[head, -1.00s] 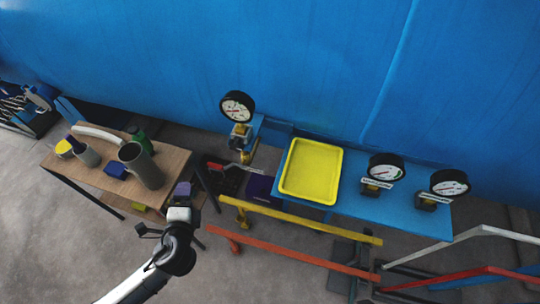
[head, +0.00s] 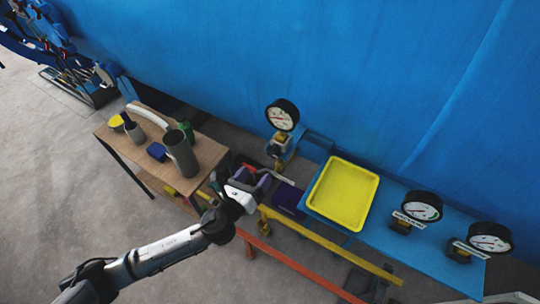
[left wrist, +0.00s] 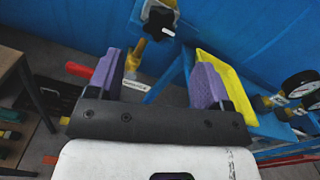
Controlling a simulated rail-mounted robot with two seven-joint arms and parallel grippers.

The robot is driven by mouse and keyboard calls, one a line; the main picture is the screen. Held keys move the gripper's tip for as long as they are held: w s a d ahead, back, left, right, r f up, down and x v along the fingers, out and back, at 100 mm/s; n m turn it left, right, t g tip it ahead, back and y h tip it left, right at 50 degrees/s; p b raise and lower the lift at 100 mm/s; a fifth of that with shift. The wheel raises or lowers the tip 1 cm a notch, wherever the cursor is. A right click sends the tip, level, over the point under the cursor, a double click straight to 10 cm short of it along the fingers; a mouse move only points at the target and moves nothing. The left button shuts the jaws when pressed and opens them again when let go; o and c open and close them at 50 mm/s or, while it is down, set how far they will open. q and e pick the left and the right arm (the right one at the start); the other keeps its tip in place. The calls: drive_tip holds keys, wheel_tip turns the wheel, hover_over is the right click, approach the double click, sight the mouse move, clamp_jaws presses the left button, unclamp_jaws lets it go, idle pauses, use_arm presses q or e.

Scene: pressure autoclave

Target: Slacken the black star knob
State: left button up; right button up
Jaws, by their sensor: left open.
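The black star knob (left wrist: 158,24) shows at the top of the left wrist view, on a pale fitting with a yellow brass part below it. In the head view, this fitting (head: 280,146) is under the left-hand pressure gauge (head: 282,115); the knob itself is too small to make out clearly there. My left gripper (head: 262,182) is in front of and below the fitting. Its two purple fingers (left wrist: 155,78) stand wide apart and empty in the left wrist view, with the knob beyond them, not touched. My right gripper is in neither view.
A yellow tray (head: 343,194) and two more gauges (head: 422,207) (head: 490,238) are on the blue bench right of the fitting. A wooden table (head: 208,152) with cups stands left. A red handle (left wrist: 79,70) is beside the left finger. Yellow and orange rails run below.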

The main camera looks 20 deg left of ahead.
sight(272, 154)
use_arm(q)
drive_tip(key=w, duration=0.2)
drive_tip(key=w+d, duration=0.1)
drive_tip(key=w, duration=0.5)
drive_tip(key=shift+w+d, duration=0.2)
drive_tip(key=shift+w, duration=0.05)
drive_tip(key=c, duration=0.9)
